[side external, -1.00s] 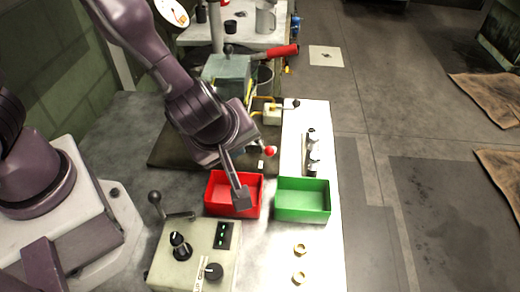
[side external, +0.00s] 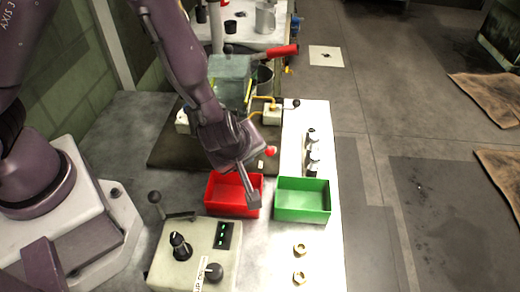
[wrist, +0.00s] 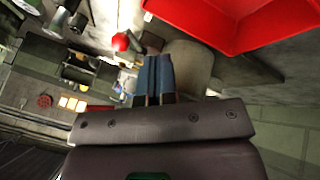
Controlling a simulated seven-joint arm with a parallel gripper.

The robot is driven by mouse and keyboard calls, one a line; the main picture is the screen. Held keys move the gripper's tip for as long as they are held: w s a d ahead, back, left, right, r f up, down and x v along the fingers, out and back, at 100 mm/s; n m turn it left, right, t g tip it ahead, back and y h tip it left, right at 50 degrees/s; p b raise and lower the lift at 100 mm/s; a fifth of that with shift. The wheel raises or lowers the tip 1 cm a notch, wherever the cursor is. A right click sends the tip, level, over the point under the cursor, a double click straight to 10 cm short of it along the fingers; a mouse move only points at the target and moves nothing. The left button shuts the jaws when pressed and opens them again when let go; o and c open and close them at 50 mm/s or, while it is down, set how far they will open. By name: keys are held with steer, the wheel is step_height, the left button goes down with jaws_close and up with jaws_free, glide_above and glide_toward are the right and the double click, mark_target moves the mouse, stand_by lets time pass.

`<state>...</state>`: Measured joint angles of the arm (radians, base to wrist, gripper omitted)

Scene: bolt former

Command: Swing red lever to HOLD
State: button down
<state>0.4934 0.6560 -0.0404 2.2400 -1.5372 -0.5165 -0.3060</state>
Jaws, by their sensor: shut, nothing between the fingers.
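A thick red lever handle (side external: 282,51) sticks out to the right from the grey-green machine (side external: 230,75) at the back of the bench. Nearer, a red ball knob (side external: 271,151) shows just right of my wrist; the rod under it is mostly hidden. The knob also shows in the wrist view (wrist: 121,42), beyond my fingers and apart from them. My gripper (side external: 252,200) is shut and empty, pointing down over the right side of the red bin (side external: 225,209). Its fingers show in the wrist view (wrist: 154,75). I cannot read any HOLD mark.
A green bin (side external: 303,200) stands right of the red bin. A control box (side external: 195,255) with knobs and a dark-knobbed lever (side external: 155,198) is at the front left. A small black-knobbed lever (side external: 295,103) sits behind.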

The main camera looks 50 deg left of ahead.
mark_target(272, 152)
steer(key=shift+w+d+f, duration=0.1)
steer(key=shift+w+f, duration=0.15)
steer(key=shift+w, duration=0.4)
steer(key=shift+w+a+f, duration=0.1)
steer(key=shift+w+f, duration=0.15)
steer(key=shift+w, duration=0.4)
steer(key=shift+w+d+f, duration=0.1)
steer(key=shift+w+f, duration=0.15)
steer(key=shift+w, duration=0.4)
